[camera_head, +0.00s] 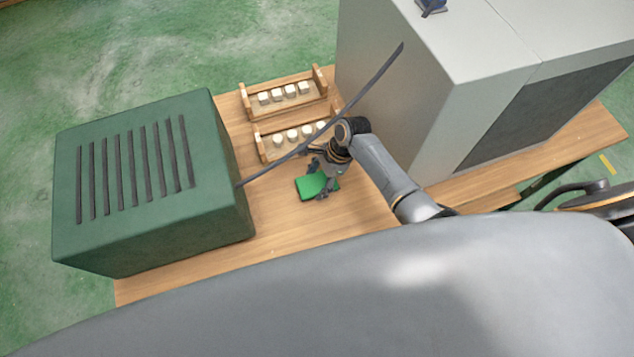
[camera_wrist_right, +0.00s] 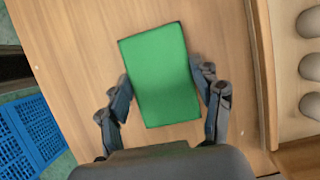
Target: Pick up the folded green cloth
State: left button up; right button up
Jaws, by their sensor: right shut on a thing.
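The folded green cloth (camera_head: 309,187) is a flat bright green rectangle on the wooden table. In the right wrist view the cloth (camera_wrist_right: 160,75) lies between the two fingers, one along each long side. My right gripper (camera_head: 316,182) is over the cloth, pointing down, and is shut on it. In the head view the gripper covers part of the cloth's right side. I cannot tell whether the cloth is clear of the table. My left gripper is not in view.
Two wooden racks (camera_head: 262,131) with several whitish pieces stand behind the cloth. A large green slotted box (camera_head: 150,225) stands to the left, a big grey cabinet (camera_head: 440,125) to the right. A thin dark bar (camera_head: 375,78) crosses above the racks. Bare table (camera_head: 290,235) lies in front.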

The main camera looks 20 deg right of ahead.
aim_at(317, 182)
dwell(0.3)
notch_tip(317, 182, up, 10)
jog(key=b, duration=0.1)
jog(key=shift+r, duration=0.2)
